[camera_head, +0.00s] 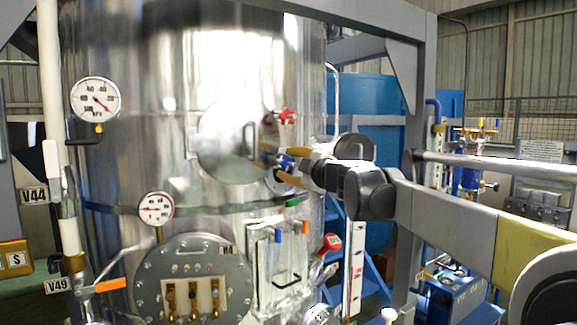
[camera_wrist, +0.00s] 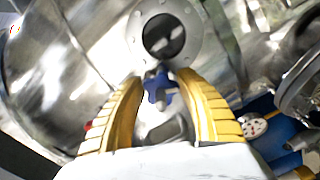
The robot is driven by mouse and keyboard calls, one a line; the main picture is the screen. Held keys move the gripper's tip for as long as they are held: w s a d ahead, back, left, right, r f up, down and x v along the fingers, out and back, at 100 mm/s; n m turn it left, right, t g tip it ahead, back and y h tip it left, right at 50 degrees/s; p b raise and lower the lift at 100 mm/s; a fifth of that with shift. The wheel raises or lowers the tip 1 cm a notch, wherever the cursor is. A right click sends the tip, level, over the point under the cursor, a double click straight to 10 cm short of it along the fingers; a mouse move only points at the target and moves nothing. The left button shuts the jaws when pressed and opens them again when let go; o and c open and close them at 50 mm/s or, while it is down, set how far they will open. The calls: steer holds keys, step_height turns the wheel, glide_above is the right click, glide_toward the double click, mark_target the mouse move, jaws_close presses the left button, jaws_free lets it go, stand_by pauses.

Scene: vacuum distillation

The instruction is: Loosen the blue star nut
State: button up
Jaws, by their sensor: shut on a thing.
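The blue star nut (camera_wrist: 158,88) sits between the two yellow fingers of my gripper (camera_wrist: 160,80) in the wrist view, below a round flanged port with a dark centre. In the head view the blue nut (camera_head: 286,162) is small and partly hidden by the fingers of my gripper (camera_head: 282,167), in front of the steel tank (camera_head: 150,120). My gripper is shut on the nut. The exact finger contact is too blurred to see.
A red star knob (camera_head: 287,117) is just above the gripper. A round hatch (camera_head: 226,142) is to its left. A blue tank (camera_head: 365,105) stands behind at right.

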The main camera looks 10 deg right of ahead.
steer(key=shift+r+n, duration=0.1)
steer(key=shift+n, duration=0.4)
steer(key=o, duration=1.2)
steer(key=v, duration=1.2)
